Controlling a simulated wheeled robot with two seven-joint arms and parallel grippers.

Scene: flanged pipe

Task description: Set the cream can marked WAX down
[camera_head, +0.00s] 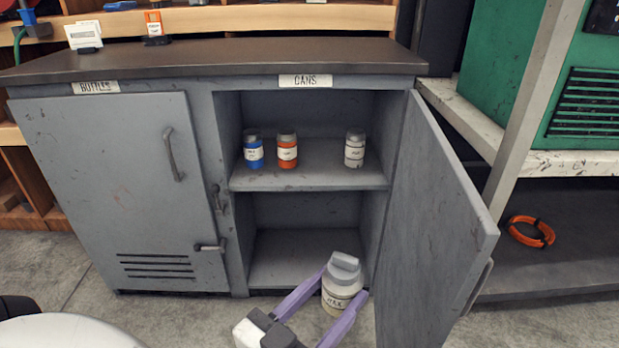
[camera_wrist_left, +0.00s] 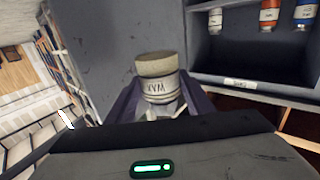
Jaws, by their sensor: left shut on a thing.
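The cream can (camera_head: 337,303) marked WAX, with a grey-beige lid, is between the purple fingers of my left gripper (camera_head: 342,284). The gripper is shut on it. In the head view the can appears slightly tilted, in front of the cabinet's lower right opening; I cannot tell its exact depth. In the left wrist view the can (camera_wrist_left: 157,88) sits between the fingers with its WAX label showing inverted. The cabinet (camera_head: 228,130) has an open compartment labelled CANS (camera_head: 306,81). My right gripper is not in view.
A blue can (camera_head: 254,153), an orange can (camera_head: 287,152) and a whitish can (camera_head: 354,150) stand on the upper shelf (camera_head: 320,178), with a gap between the last two. The lower compartment (camera_head: 285,245) looks empty. The open door (camera_head: 432,215) stands out on the right.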

